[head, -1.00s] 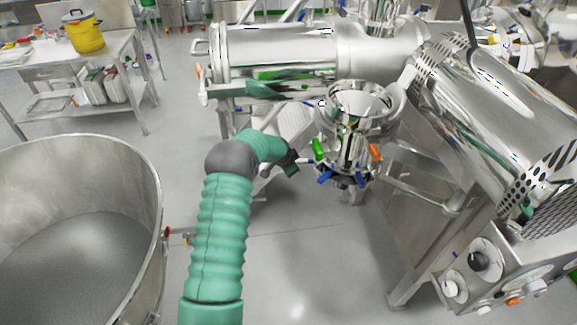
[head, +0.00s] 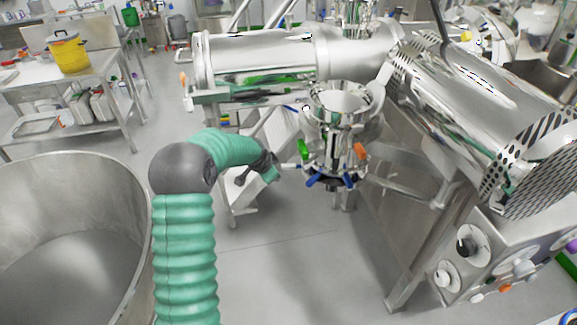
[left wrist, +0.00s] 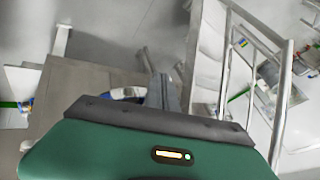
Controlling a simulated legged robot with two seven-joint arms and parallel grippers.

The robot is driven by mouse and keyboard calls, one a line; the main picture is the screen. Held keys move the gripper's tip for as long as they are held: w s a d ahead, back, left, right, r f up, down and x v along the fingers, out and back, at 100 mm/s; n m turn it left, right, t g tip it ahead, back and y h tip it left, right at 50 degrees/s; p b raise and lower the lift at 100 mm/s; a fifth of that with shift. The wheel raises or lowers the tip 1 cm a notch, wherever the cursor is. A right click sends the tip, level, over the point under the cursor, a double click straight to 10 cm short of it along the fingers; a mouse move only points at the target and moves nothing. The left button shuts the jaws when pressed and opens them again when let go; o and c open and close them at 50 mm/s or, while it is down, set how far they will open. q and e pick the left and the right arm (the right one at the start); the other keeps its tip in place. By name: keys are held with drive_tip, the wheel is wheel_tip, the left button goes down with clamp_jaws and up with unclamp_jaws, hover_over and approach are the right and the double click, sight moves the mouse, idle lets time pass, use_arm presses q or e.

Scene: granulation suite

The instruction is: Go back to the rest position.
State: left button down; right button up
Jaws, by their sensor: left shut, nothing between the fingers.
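My left arm, in a ribbed green sleeve with a dark elbow, rises from the bottom of the head view and bends right. Its left gripper (head: 271,170) is at the end of the forearm, small and partly hidden by it. It is left of the steel funnel-topped vessel (head: 340,105) with blue, green and orange handles, apart from it in the picture. In the left wrist view, grey fingers (left wrist: 160,90) show beyond the green wrist housing; the gripper is shut and empty. My right gripper is not in view.
A large open steel bowl (head: 148,215) stands close on the left. Steel cylinders (head: 262,58) and a slanted perforated-end machine (head: 490,105) with a control panel (head: 500,255) fill the back and right. A bench with a yellow bucket (head: 68,52) is far left. Floor (head: 285,270) is clear in front.

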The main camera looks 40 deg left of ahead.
use_arm(q)
drive_tip(key=s+d+f+n+g+h, duration=0.1)
drive_tip(key=s+d, duration=0.3)
drive_tip(key=d, duration=0.7)
drive_tip(key=s+d+g+h, duration=0.1)
drive_tip(key=s+d, duration=0.3)
drive_tip(key=d, duration=0.7)
drive_tip(key=s+d+f+n+g+h+b, duration=0.1)
drive_tip(key=s+d+f+n, duration=0.1)
drive_tip(key=s+d, duration=1)
drive_tip(key=shift+s+d+n+g, duration=0.2)
drive_tip(key=shift+s+n+g, duration=0.1)
drive_tip(key=shift+s, duration=1.15)
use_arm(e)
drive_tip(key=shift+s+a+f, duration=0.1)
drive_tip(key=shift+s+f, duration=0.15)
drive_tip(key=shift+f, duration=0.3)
